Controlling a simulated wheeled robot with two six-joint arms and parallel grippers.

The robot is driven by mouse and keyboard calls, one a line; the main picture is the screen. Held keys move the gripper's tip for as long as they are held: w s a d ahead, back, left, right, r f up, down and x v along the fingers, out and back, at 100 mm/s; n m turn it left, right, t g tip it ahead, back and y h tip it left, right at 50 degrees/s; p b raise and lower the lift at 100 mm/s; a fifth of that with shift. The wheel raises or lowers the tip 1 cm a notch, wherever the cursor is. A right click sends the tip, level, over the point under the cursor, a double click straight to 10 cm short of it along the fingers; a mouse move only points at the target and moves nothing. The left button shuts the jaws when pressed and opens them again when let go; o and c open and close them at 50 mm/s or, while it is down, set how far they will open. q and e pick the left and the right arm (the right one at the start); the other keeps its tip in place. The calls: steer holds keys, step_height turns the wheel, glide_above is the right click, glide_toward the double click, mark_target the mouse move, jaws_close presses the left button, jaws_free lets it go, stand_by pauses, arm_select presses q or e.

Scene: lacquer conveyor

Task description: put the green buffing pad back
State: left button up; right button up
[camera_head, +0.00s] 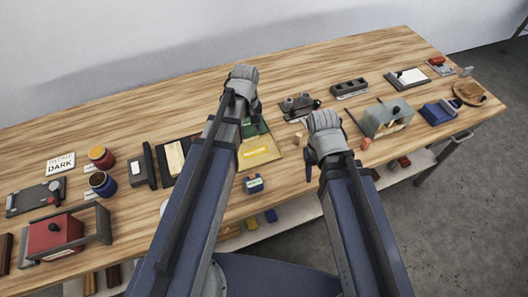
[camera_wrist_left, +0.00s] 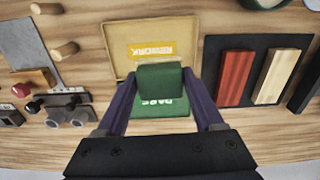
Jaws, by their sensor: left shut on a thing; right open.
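My left gripper (camera_wrist_left: 160,90) is shut on the green buffing pad (camera_wrist_left: 160,76), a small dark green block held between its two purple fingers. Below the pad in the left wrist view is a green panel marked PASS (camera_wrist_left: 170,108), partly covered by the pad. A yellow panel marked REWORK (camera_wrist_left: 162,52) lies beyond it on the same board. In the head view my left arm and gripper (camera_head: 243,88) cover part of this board, and I cannot make out the held pad. My right gripper (camera_head: 318,155) is open over the bench, right of the board.
A black tray (camera_wrist_left: 215,88) with a red and a cream strip lies right of the board in the wrist view. A glassy box (camera_head: 385,118) and blue box (camera_head: 437,112) stand right.

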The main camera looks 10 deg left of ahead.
arm_select(q)
steer(key=shift+w+d+f, duration=0.15)
steer(key=shift+w+d, duration=0.25)
steer(key=shift+w, duration=0.15)
steer(key=shift+w+d+f, duration=0.15)
steer(key=shift+w+d, duration=0.25)
steer(key=shift+w, duration=0.1)
steer(key=shift+s+f+b, duration=0.15)
steer(key=shift+f+b, duration=0.2)
steer(key=shift+b, duration=0.15)
steer(key=b, duration=0.6)
glide_above(255, 150)
step_height(255, 150, down, 6)
steer(key=shift+s+d+r, duration=0.1)
steer(key=shift+r, duration=0.15)
steer(key=shift+f, duration=0.1)
step_height(255, 150, down, 4)
steer(key=b, duration=0.3)
steer(key=shift+r, duration=0.25)
steer(key=shift+f, duration=0.2)
steer(key=o, duration=1.4)
steer(key=shift+c, duration=0.2)
steer(key=shift+r, duration=0.1)
